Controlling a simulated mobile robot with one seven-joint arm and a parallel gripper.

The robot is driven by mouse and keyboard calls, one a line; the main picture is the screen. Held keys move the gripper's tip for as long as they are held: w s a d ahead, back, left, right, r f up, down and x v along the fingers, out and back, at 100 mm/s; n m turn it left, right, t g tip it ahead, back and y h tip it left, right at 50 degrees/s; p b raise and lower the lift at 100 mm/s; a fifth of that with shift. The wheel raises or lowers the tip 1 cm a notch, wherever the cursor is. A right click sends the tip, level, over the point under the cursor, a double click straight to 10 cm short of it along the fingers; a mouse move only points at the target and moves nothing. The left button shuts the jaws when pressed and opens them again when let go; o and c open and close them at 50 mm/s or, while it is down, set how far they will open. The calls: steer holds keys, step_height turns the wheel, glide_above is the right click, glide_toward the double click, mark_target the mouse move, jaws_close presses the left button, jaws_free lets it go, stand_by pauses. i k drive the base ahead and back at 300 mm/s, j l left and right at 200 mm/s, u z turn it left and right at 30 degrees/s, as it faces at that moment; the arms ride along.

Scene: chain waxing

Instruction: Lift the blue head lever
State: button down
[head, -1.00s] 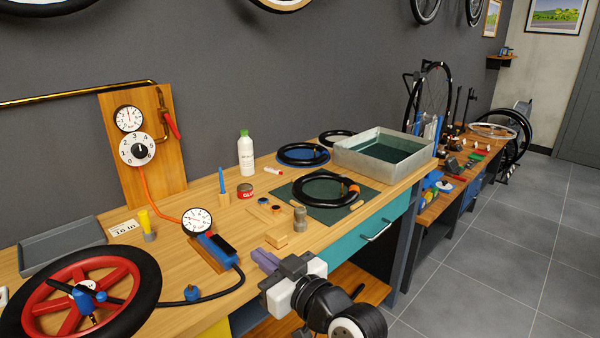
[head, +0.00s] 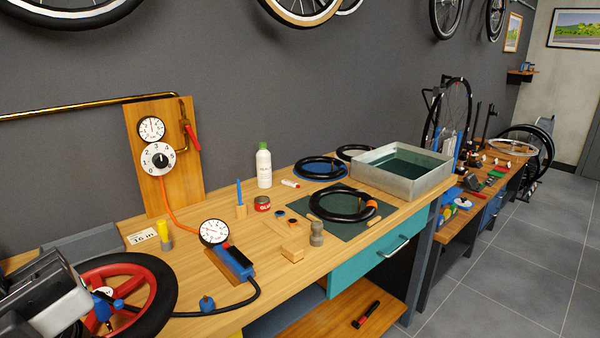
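The red-spoked wheel with a black tyre (head: 158,300) lies at the near left of the bench. Over its spokes are a small blue piece (head: 118,303) and dark lever-like parts; I cannot tell clearly which is the blue head's lever. A separate blue fitting (head: 207,303) stands on the bench beside the black hose. My gripper (head: 62,302) is at the lower left, over the left part of the wheel, and hides much of its hub area. Its fingertips do not show, so neither their opening nor any contact can be seen.
A blue inflator with a gauge (head: 214,232) rests on a wooden block, and its black hose (head: 250,298) curves toward the wheel. A yellow-topped valve piece (head: 164,236) and a grey tray (head: 82,240) are behind the wheel. The front middle of the bench is fairly clear.

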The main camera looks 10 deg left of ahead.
mark_target(118, 304)
steer(key=u, duration=1.2)
